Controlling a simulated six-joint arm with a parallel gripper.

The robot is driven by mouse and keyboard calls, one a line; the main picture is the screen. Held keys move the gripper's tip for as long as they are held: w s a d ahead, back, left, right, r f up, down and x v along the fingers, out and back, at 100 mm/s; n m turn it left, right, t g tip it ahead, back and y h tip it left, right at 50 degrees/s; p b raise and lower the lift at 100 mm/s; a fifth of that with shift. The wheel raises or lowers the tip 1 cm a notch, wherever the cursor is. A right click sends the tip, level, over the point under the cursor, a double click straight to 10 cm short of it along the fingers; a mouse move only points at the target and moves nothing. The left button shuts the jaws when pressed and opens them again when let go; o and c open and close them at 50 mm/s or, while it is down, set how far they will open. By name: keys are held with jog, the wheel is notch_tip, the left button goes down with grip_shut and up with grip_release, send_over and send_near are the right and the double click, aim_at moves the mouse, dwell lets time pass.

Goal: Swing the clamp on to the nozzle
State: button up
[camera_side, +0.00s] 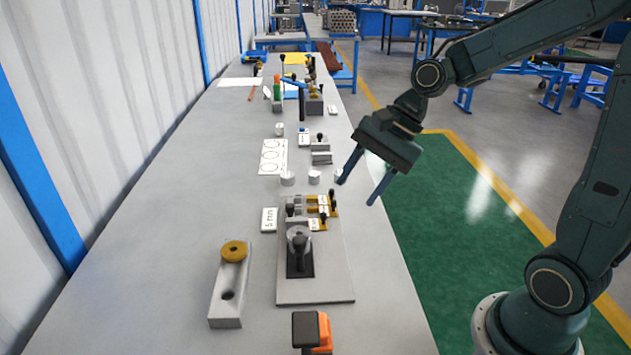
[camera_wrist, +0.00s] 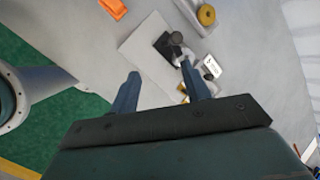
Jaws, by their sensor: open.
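My gripper (camera_side: 355,193) is open and empty, raised to the right of the grey base plate (camera_side: 330,288). Its two blue fingers hang apart and touch nothing; they also show in the wrist view (camera_wrist: 160,68). On the plate stands a grey round part (camera_side: 298,232) with a black knob, on a dark block (camera_side: 300,268). Behind it are small yellow clamp-like pieces (camera_side: 324,207) with black knobs and white labels. I cannot tell which piece is the nozzle or whether a clamp touches it. In the wrist view one finger covers part of the fittings.
A grey block with a brass ring (camera_side: 234,248) stands left of the plate. An orange and black item (camera_side: 318,332) is at the near edge. White cylinders (camera_side: 287,178), a card with circles (camera_side: 273,156) and tools lie farther back. The left bench surface is clear.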

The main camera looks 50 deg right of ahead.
jog(key=s+d+r+n+t+h, duration=0.1)
jog(key=s+r+n+h, duration=0.1)
jog(key=s+n, duration=0.5)
jog(key=s+d+r+n+t+h, duration=0.1)
jog(key=s+r+n+h, duration=0.2)
jog(key=s+n, duration=0.3)
jog(key=shift+s+r+n, duration=0.4)
jog(key=shift+s, duration=0.05)
dwell(0.5)
jog(key=shift+w, duration=0.1)
dwell(0.3)
jog(key=w+a+f+n+g, duration=0.1)
jog(key=w+a, duration=0.3)
jog(key=w, duration=0.7)
jog(key=w+a+f+n+g, duration=0.1)
jog(key=w+a+f+g, duration=0.3)
jog(key=w, duration=0.7)
jog(key=shift+w+a+n, duration=0.15)
jog(key=shift+a+n, duration=0.25)
jog(key=shift+a, duration=0.4)
